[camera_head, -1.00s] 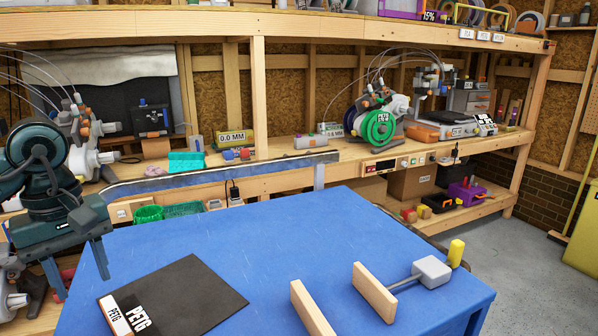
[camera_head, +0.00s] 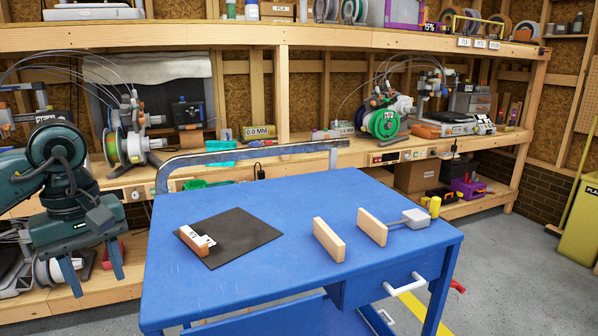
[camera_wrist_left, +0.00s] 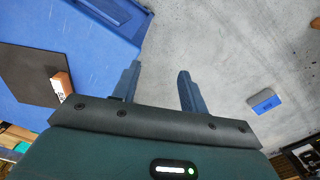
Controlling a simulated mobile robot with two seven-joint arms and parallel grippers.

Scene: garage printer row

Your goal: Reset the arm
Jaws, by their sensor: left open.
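My left gripper (camera_head: 94,278) hangs at the left of the head view, beside the left edge of the blue cart. Its two fingers point down, apart and empty. The left wrist view also shows my left gripper (camera_wrist_left: 156,88), with bare grey floor between and beyond its fingers. My right gripper is not in view.
A workbench (camera_head: 300,160) with printers stands behind.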

